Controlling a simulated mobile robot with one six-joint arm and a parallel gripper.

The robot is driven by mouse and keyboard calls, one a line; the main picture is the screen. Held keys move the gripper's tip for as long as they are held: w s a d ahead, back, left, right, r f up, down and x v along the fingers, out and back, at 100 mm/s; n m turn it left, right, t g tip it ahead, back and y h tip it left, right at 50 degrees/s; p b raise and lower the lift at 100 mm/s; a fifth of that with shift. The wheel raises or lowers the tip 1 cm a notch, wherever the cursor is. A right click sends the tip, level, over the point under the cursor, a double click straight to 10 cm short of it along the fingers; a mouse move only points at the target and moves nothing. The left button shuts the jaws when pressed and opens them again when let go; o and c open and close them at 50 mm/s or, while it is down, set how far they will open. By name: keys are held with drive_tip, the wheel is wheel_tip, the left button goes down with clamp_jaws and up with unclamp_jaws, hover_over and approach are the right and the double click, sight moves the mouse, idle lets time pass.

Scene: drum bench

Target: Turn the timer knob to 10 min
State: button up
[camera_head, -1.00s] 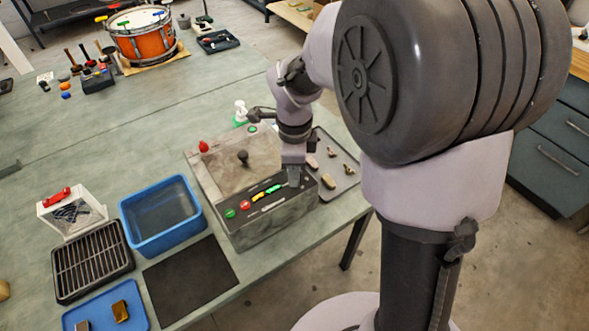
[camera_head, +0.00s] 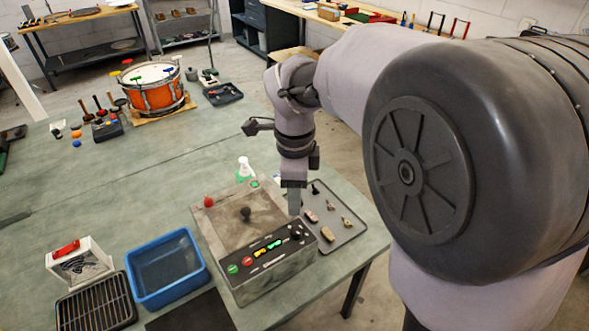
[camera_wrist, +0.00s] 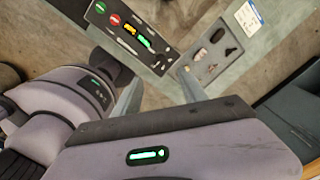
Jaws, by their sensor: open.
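The control box (camera_head: 222,225) stands on the green bench with a dark sloping front panel. A dark round knob (camera_head: 296,232), which looks like the timer knob, sits at the panel's right end; its pointer and any minute marks are too small to read. My gripper (camera_head: 294,212) points down just above the box's right end, apart from the knob. In the wrist view its fingers stand apart with nothing between them. The panel (camera_wrist: 125,43) also shows there, with its buttons and lit displays.
A green button (camera_head: 233,269) and a red button (camera_head: 247,261) are at the panel's left. A grey tray (camera_head: 335,228) with small parts lies close on the right. A blue bin (camera_head: 168,268) stands left.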

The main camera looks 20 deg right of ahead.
wheel_tip(320, 180, up, 4)
drive_tip(key=shift+s+p, duration=0.1)
drive_tip(key=shift+p, duration=0.3)
drive_tip(key=s+a+f+n+t+y+b, duration=0.1)
drive_tip(key=s+n+t+b, duration=0.1)
drive_tip(key=s+n, duration=0.6)
drive_tip(key=s+a+n+t+y+b, duration=0.1)
drive_tip(key=s+n+t+b, duration=0.1)
drive_tip(key=s+n, duration=0.7)
drive_tip(key=shift+s+a+f+t, duration=0.35)
drive_tip(key=shift+s+a+t, duration=0.05)
drive_tip(key=shift+t, duration=0.2)
drive_tip(key=shift+c, duration=0.2)
